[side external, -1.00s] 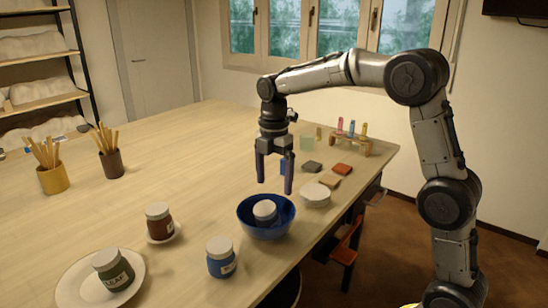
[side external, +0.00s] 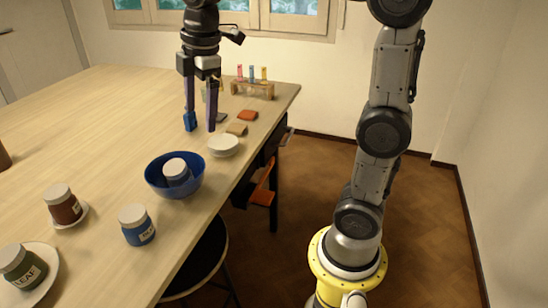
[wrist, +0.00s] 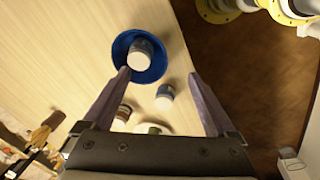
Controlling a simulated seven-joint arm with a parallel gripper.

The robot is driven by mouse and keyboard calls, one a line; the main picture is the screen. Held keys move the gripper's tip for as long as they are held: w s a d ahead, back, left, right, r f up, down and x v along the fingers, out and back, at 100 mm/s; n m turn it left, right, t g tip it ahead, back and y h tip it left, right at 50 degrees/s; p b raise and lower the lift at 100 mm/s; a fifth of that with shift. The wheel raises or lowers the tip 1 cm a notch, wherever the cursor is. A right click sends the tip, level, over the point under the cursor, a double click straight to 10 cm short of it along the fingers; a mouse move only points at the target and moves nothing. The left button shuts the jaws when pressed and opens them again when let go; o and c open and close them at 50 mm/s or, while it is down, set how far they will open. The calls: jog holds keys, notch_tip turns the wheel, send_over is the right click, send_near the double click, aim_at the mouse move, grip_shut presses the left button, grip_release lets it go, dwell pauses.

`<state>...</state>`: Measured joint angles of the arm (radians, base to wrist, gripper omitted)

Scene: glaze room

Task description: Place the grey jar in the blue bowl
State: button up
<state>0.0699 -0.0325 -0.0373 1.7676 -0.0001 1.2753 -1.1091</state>
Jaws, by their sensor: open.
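The blue bowl (side external: 159,187) stands on the table near its right edge. A jar with a pale lid and a grey-blue body (side external: 179,181), which I take as the grey jar, sits inside it, leaning. In the wrist view the jar (wrist: 141,48) lies within the bowl's rim (wrist: 121,45). My gripper (side external: 200,129) is open and empty, above and behind the bowl in the side view, apart from the jar. In the wrist view my gripper (wrist: 158,75) has its fingers wide apart. The jar's lower part is hidden by the bowl wall in the side view.
A blue jar (side external: 139,234) stands in front of the bowl. A brown jar (side external: 65,209) is on a saucer, and a green jar (side external: 24,271) on a plate. A white dish (side external: 223,146), coloured tiles and a tube rack (side external: 252,89) are behind.

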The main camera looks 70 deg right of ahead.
jog(key=s+a+f+m+t, duration=0.1)
jog(key=s+f+m, duration=0.2)
jog(key=s+m, duration=0.3)
jog(key=s+a+f+m+t, duration=0.1)
jog(key=s+f+m, duration=0.3)
jog(key=s, duration=0.7)
jog(key=shift+s+a+f+m+t, duration=0.2)
jog(key=shift+m+t, duration=0.6)
jog(key=shift+m, duration=0.2)
jog(key=shift+o, duration=0.2)
